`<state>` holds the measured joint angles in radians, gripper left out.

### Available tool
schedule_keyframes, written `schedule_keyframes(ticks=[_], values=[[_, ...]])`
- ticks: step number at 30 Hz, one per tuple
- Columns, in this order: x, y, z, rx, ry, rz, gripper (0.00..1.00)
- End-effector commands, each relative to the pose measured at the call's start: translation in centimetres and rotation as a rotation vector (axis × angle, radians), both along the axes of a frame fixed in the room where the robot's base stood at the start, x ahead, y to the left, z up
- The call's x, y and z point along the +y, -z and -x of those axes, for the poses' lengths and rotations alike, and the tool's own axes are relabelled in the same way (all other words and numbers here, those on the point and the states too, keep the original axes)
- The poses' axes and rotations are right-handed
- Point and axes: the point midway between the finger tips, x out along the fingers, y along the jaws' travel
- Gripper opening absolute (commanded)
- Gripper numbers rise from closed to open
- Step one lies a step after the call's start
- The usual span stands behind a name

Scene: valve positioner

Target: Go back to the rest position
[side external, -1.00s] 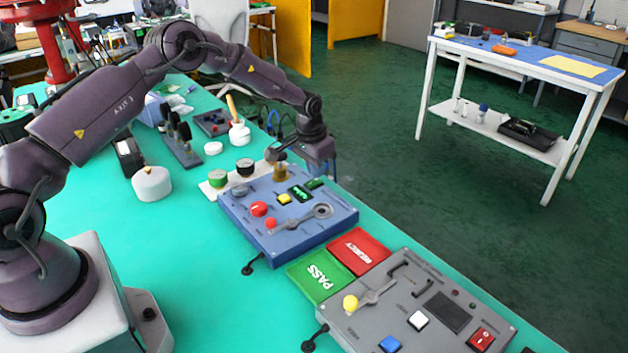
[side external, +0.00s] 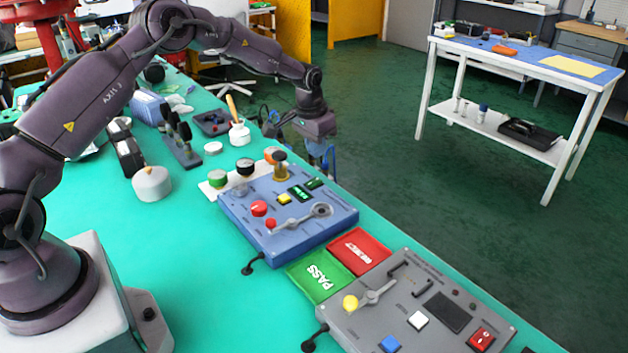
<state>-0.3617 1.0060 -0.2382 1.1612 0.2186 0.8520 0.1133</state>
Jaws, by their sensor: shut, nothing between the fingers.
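My gripper (side external: 325,155) hangs at the end of my arm, pointing down, above and beyond the far edge of the blue control box (side external: 290,238). It is shut and empty, and it touches nothing that I can see. The fingertips are small and partly blurred against the floor.
A grey control box (side external: 415,310) with a yellow-knobbed lever stands at the front right. Green PASS (side external: 318,277) and red REJECT (side external: 359,251) trays lie between the boxes. The green table's middle is bare.

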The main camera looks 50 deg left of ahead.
Motion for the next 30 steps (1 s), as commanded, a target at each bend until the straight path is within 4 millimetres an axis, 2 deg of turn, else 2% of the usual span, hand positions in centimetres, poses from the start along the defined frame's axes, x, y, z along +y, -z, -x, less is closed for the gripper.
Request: schedule_keyframes(ticks=[5,7,9,11,17,24,30], values=[[-0.5,0.8,0.9,0.030,-0.015,0.016,0.00],[-0.9,1.7,2.3,0.073,-0.022,0.030,0.00],[-1.5,1.1,3.8,0.102,-0.030,0.034,0.00],[-2.1,-0.3,5.3,0.118,-0.031,0.030,0.00],[-4.4,-6.5,10.2,0.125,-0.035,0.000,0.00],[-7.1,-13.8,17.7,0.075,-0.050,-0.036,0.00],[-9.0,-17.8,24.4,-0.006,-0.060,-0.043,0.00]])
